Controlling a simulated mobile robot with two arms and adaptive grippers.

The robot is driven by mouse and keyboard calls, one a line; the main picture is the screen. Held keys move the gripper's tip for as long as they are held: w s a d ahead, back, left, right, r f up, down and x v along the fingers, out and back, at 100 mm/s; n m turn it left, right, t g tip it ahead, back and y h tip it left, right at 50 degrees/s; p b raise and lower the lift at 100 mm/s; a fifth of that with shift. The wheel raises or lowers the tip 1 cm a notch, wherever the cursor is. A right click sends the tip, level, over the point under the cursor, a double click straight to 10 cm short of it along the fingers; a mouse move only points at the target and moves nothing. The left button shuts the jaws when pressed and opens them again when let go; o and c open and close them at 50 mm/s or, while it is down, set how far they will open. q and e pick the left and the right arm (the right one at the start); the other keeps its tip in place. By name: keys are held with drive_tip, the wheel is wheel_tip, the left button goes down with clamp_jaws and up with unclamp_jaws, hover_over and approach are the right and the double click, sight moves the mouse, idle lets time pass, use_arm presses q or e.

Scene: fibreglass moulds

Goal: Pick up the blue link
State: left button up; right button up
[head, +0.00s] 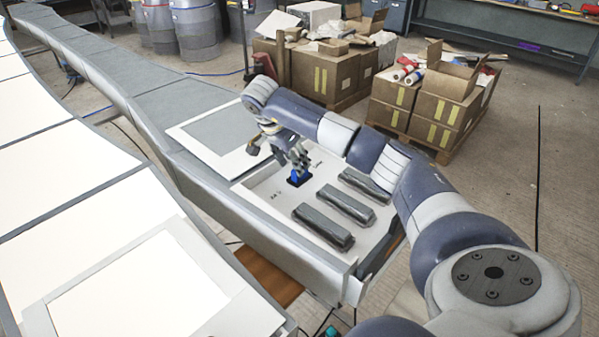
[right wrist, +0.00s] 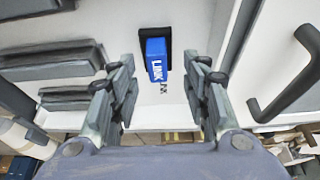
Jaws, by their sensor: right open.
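The blue link (right wrist: 156,61) is a small blue block with white lettering reading "LINK". It sits in a black holder (right wrist: 153,33) on the white tray surface (right wrist: 118,30). In the head view the blue link (head: 295,176) shows low under my right gripper (head: 300,163). In the right wrist view my right gripper (right wrist: 163,95) is open, with one finger on each side of the link's near end and a gap to both. The fingers do not visibly touch it. My left gripper is not in view.
A dark handle (right wrist: 287,85) is at the right in the wrist view. A framed panel (head: 215,135) lies behind the tray. Cardboard boxes (head: 425,105) stand beyond on pallets.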

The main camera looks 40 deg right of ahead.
drive_tip(key=x, duration=0.3)
drive_tip(key=shift+s+d+p, duration=0.2)
drive_tip(key=shift+d+p, duration=0.1)
drive_tip(key=shift+p, duration=0.05)
drive_tip(key=shift+w+d+f, duration=0.1)
drive_tip(key=shift+f, duration=0.1)
clamp_jaws()
